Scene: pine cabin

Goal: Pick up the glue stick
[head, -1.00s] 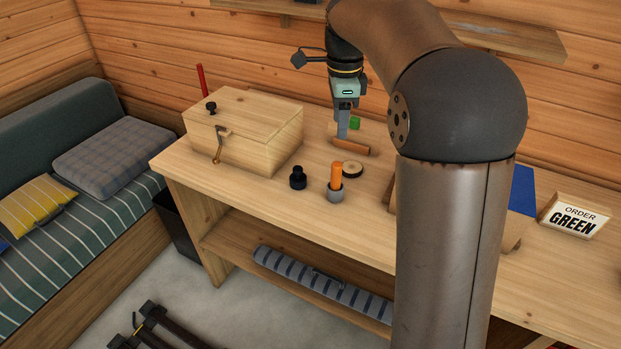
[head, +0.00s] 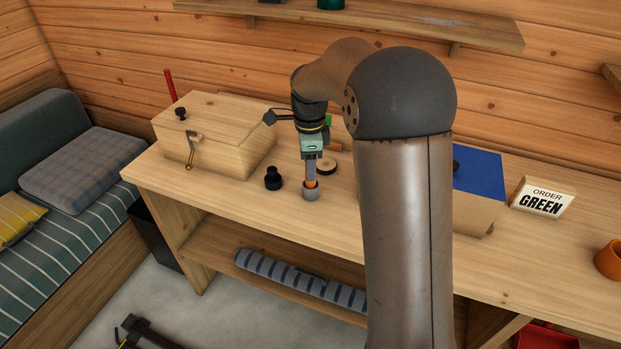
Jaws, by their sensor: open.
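An upright orange stick with a wide grey round base, which looks like the glue stick (head: 311,194), stands on the wooden bench near its front edge. My gripper (head: 311,180) points straight down directly above it. The jaws are open, with the fingers in front of or beside the orange upper part, hiding most of it. I cannot tell whether they touch it. The grey base shows below the fingertips.
A black knobbed piece (head: 273,178) stands close left of the stick. A wooden disc (head: 326,165) lies just behind.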

